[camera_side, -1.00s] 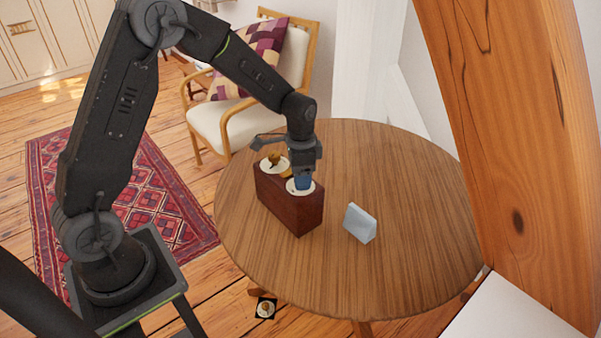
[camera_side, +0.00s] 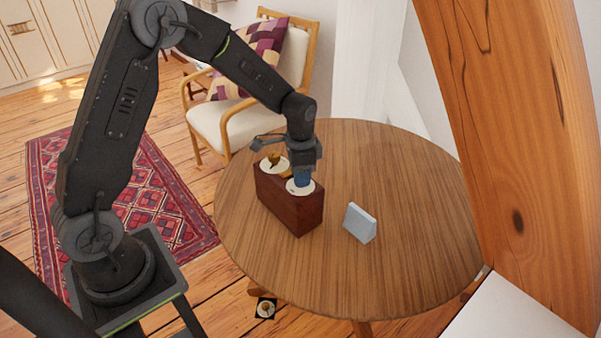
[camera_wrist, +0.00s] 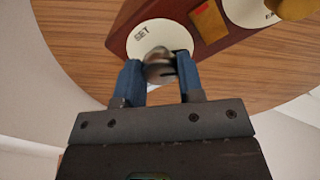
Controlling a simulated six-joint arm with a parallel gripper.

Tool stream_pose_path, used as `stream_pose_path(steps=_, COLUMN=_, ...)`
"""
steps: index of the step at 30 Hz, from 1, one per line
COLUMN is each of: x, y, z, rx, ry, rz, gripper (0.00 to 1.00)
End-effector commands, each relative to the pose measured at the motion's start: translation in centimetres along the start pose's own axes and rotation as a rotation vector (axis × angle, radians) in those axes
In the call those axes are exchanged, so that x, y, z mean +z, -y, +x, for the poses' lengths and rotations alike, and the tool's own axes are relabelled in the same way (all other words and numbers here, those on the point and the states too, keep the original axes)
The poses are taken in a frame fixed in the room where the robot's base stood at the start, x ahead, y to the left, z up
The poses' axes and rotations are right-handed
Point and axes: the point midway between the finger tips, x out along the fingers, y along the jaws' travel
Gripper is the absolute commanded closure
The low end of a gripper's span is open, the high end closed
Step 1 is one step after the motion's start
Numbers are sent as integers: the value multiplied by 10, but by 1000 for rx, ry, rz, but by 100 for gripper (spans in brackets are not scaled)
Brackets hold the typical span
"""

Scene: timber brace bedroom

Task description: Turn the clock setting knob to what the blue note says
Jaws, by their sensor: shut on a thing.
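The clock box (camera_side: 289,205) is a dark red-brown block on the round table, with two white dials on its top. My gripper (camera_side: 302,180) points down over the nearer dial. In the wrist view its blue fingers (camera_wrist: 160,82) are shut on a grey metal knob (camera_wrist: 160,66) at the middle of the white dial (camera_wrist: 144,36) marked "SET". The rest of the dial's markings are hidden or too small to read. A brass-coloured knob (camera_side: 273,159) stands on the farther dial. The pale blue note (camera_side: 360,223) stands folded on the table to the right; its writing cannot be read.
The round wooden table (camera_side: 410,230) is bare around the box and note. A thick timber brace (camera_side: 515,150) rises at the right. A cushioned chair (camera_side: 225,117) stands behind the table, and a red rug (camera_side: 165,210) lies on the floor at left.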

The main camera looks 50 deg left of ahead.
Motion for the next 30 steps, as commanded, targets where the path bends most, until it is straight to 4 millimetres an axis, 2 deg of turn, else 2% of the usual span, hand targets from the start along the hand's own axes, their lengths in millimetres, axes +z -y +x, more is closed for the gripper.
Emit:
stream_pose_path(steps=19, x=0, y=0, z=-1, rx=0, ry=0, rz=-391, gripper=89)
stream_pose_path(steps=30, x=0, y=0, z=-1, rx=0, ry=-1, rz=-493, gripper=89)
